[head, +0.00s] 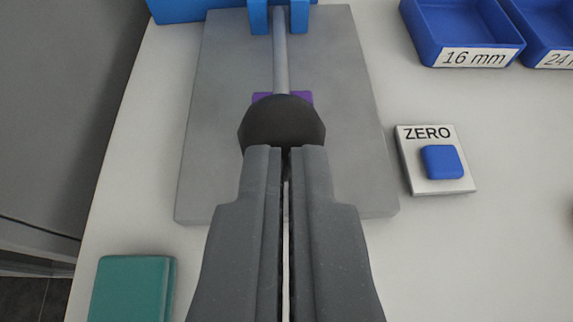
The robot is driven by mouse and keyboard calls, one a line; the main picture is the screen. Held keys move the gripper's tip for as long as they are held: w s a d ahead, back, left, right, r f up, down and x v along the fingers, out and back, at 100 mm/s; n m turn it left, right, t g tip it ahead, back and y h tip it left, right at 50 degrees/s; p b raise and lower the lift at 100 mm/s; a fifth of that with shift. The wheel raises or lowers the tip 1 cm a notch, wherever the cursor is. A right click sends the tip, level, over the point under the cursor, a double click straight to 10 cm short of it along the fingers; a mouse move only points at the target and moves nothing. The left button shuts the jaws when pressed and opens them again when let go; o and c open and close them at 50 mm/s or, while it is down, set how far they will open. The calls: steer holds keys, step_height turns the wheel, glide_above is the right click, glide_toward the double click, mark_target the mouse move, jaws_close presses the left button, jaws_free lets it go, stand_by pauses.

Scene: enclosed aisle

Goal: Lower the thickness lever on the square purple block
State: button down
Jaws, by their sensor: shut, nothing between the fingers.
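The thickness lever is a grey rod (281,62) held between blue brackets at the top, with a dark round knob (282,122) at its near end. The purple block (303,98) lies on the grey base plate (222,110); only its far edge shows, and the knob and rod hide the rest. My gripper (284,150) is shut and empty, its fingertips at the near side of the knob. I cannot tell whether the fingertips touch the knob, or whether the lever touches the block.
A ZERO plate with a blue button (442,161) sits right of the base plate. Blue bins (462,28), one labelled 16 mm, stand at the top right. A teal block (130,288) lies at the lower left. The table's left edge drops to a dark floor.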

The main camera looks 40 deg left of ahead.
steer(key=shift+s+a+f, duration=0.2)
steer(key=shift+a+f, duration=0.15)
steer(key=shift+f, duration=0.35)
steer(key=shift+w+a+r, duration=0.1)
steer(key=shift+a+r, duration=0.05)
steer(key=r, duration=0.1)
steer(key=r+p, duration=0.1)
steer(key=r, duration=0.1)
steer(key=shift+w+d+p, duration=0.25)
steer(key=shift+w+p, duration=0.05)
steer(key=shift+w, duration=0.1)
steer(key=s+d+f, duration=0.1)
steer(key=s+d, duration=0.5)
steer(key=s, duration=0.2)
steer(key=shift+d+f+b, duration=0.3)
steer(key=shift+d+b, duration=0.1)
